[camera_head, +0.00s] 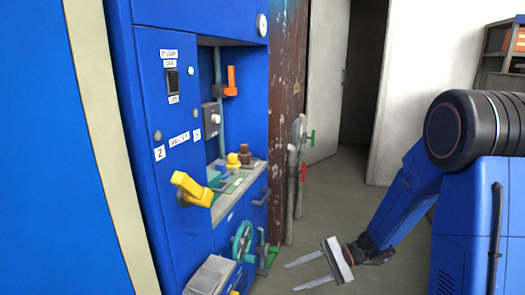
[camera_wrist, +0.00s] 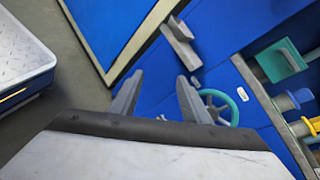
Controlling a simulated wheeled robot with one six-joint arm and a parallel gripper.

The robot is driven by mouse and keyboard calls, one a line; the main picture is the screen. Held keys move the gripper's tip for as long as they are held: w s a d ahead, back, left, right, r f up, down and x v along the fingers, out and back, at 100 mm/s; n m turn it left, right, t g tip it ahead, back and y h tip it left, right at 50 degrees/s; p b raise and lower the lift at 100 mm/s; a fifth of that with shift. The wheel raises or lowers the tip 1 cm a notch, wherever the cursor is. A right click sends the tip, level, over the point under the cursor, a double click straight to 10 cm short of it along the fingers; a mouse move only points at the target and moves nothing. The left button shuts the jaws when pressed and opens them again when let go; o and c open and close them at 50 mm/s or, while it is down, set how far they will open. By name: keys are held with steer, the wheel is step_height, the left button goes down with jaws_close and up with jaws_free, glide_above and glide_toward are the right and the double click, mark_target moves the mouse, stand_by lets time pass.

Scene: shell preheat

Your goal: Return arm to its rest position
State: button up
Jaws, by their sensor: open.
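My gripper (camera_head: 292,277) is low at the bottom of the head view, below my blue arm. Its two grey fingers are apart, with nothing between them, and point left toward the lower part of the blue cabinet (camera_head: 173,228). In the wrist view my gripper (camera_wrist: 160,77) also shows open and empty, its fingers pointing at the blue surface. The gripper is apart from the teal handwheel (camera_head: 242,241), which shows just right of the fingers in the wrist view (camera_wrist: 233,98).
The cabinet carries a yellow handle (camera_head: 192,189), an orange lever (camera_head: 231,81) and a black switch (camera_head: 172,82). Grey pipes (camera_head: 291,195) with green and red handles stand beside it. Open floor (camera_head: 345,205) lies between the cabinet and my arm. A doorway (camera_head: 362,80) is behind.

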steer(key=s+d+r+n+h, duration=0.3)
steer(key=s+h, duration=0.1)
steer(key=s, duration=0.2)
steer(key=s+d+r+n+h, duration=0.3)
steer(key=s, duration=0.4)
steer(key=s+d+r+n+t+h, duration=0.1)
steer(key=s+d+r+t+h, duration=0.2)
steer(key=d, duration=0.3)
steer(key=s+d+r+n+t+h, duration=0.2)
steer(key=s+d+r+t+h, duration=0.1)
steer(key=d, duration=0.3)
steer(key=shift+s+d+r+n+t+h, duration=0.15)
steer(key=shift+s+r+n+t+h, duration=0.2)
steer(key=shift+s+r+h, duration=0.25)
steer(key=shift+c, duration=0.3)
